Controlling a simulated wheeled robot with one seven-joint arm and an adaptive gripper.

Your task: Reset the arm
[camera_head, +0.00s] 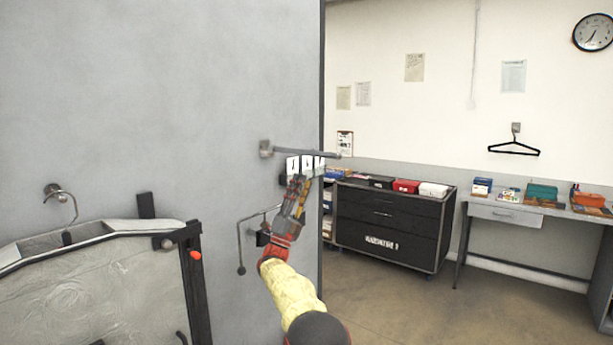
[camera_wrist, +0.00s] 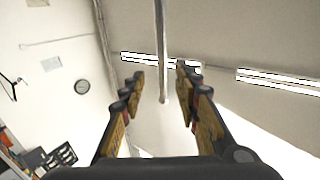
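My gripper (camera_head: 299,182) is raised in front of the grey partition, just below a grey wall rod (camera_head: 312,153) and beside white cards or tags with dark marks (camera_head: 306,164). In the wrist view my gripper (camera_wrist: 161,76) has its two fingers apart, with nothing held between them. The rod (camera_wrist: 160,45) shows beyond and between the fingertips in that view. I cannot tell how far the rod is from them. My yellow-sleeved forearm reaches up from the bottom of the head view.
A grey partition (camera_head: 170,80) fills the left. A bent wall hook (camera_head: 243,245) is close left of my gripper. A framed panel (camera_head: 95,285) stands lower left. A black drawer cabinet (camera_head: 385,225) and a desk (camera_head: 530,218) line the back wall. The floor between is clear.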

